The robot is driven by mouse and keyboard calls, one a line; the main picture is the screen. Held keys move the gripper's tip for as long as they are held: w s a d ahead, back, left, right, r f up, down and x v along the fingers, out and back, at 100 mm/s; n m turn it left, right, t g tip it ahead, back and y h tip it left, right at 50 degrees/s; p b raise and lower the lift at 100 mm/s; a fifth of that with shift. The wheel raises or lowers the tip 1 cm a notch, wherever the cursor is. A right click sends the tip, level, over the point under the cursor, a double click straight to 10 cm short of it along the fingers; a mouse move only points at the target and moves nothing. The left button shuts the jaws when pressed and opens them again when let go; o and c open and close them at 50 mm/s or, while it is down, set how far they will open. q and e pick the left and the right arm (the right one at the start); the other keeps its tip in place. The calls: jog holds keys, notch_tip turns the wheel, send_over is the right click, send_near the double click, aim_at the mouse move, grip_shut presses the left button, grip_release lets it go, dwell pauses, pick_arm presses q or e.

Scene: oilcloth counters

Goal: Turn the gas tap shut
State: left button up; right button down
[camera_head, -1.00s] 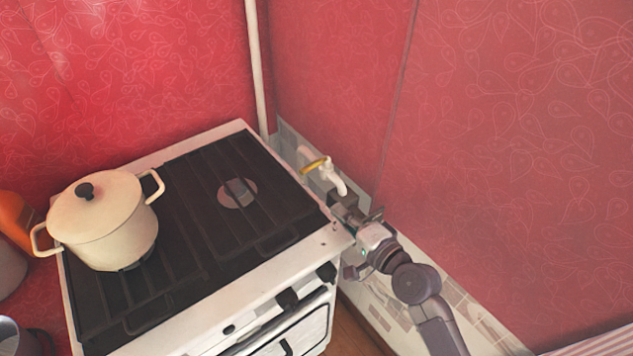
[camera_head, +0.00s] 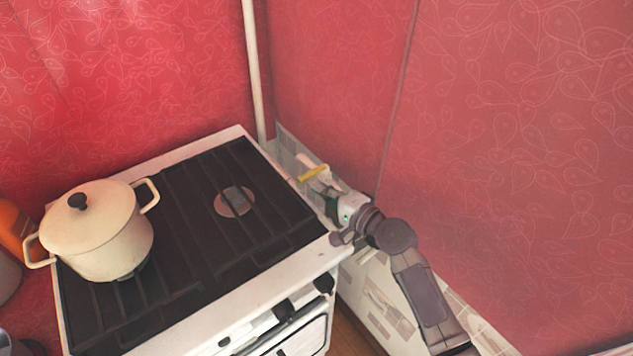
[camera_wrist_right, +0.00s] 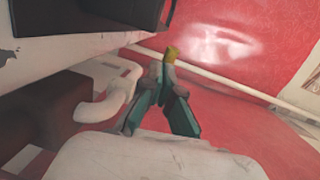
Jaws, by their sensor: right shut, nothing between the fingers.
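The gas tap's yellow handle (camera_head: 313,173) is behind the stove's right side, near the wall corner, and lies crosswise to its white pipe (camera_head: 304,158). My right gripper (camera_head: 325,186) is at the tap, on the near side of the handle. In the wrist view its teal fingers (camera_wrist_right: 165,76) are shut with nothing between them. The handle's yellow end (camera_wrist_right: 172,53) shows just beyond the fingertips; the rest is hidden behind them. I cannot tell whether they touch. The curved white pipe (camera_wrist_right: 112,98) is left of the fingers. My left gripper is not in view.
The white stove (camera_head: 290,268) with a black top stands left of my right arm. A cream lidded pot (camera_head: 100,240) sits on its left side. Red patterned walls (camera_head: 500,120) close off the back and right. A thin white vertical pipe (camera_head: 255,70) runs up near the corner.

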aim_at(306, 179)
jog(key=shift+x, duration=0.85)
jog(key=shift+r, duration=0.2)
jog(key=shift+w+a+r, duration=0.25)
jog(key=shift+w+a, duration=0.15)
jog(key=shift+a, duration=0.2)
